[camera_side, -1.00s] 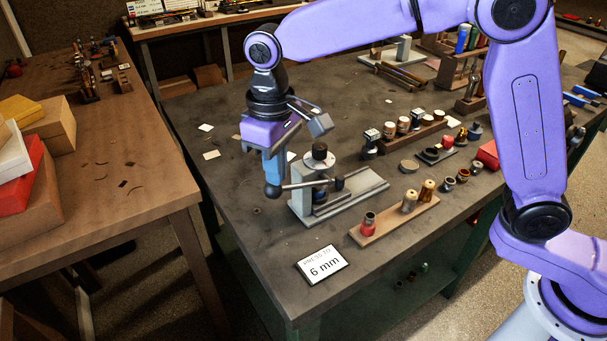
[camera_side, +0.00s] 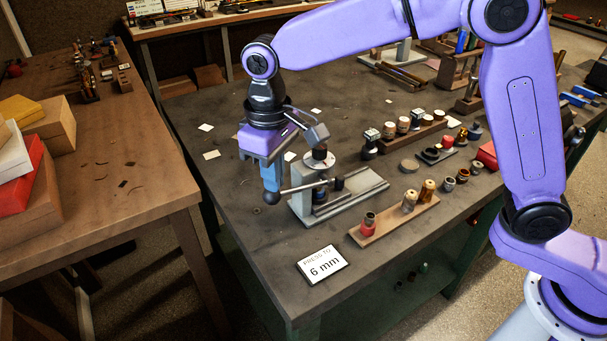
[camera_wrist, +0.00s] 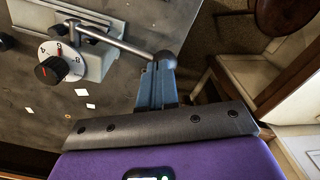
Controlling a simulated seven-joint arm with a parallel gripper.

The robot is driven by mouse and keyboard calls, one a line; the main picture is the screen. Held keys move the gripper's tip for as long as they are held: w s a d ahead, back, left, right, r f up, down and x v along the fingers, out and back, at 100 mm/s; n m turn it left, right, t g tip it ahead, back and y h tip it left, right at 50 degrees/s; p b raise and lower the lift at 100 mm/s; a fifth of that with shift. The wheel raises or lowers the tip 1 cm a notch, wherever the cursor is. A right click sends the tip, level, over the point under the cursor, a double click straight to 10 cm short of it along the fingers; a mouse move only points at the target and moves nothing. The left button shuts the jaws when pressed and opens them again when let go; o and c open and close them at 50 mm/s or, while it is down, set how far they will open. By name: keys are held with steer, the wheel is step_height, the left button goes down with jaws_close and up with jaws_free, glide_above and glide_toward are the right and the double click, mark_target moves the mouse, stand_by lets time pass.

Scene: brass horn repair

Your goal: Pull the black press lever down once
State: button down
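The press (camera_side: 330,200) is a grey metal base on the dark bench with a round white dial on top. Its lever (camera_side: 300,186) sticks out to the left, tilted a little down, and ends in a black ball knob (camera_side: 271,197). My gripper (camera_side: 271,188) points down with its blue fingers together, their tips touching or just above the knob. In the wrist view the fingers (camera_wrist: 157,90) meet the knob (camera_wrist: 165,60), and the lever rod (camera_wrist: 112,41) runs back to the press. The dial (camera_wrist: 60,62) shows numbers, a red mark and a black knob.
A card (camera_side: 322,265) reading "PRESS TO 6 mm" lies in front of the press. A wooden strip (camera_side: 395,222) with small parts stands to its right, more parts behind. The bench to the left of the lever is mostly clear.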

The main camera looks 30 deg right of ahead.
mark_target(273, 194)
steer(key=shift+a+f, duration=0.15)
steer(key=shift+f, duration=0.85)
stand_by(0.8)
steer(key=shift+f, duration=1.05)
stand_by(1.3)
steer(key=shift+r, duration=4.45)
steer(key=s+d+f+n, duration=0.3)
steer(key=s+d, duration=1)
steer(key=s+d+f+n, duration=0.3)
steer(key=s+d, duration=0.9)
steer(key=d, duration=0.2)
steer(key=shift+s+f+n, duration=0.3)
steer(key=shift+s+f, duration=0.05)
steer(key=shift+f, duration=0.05)
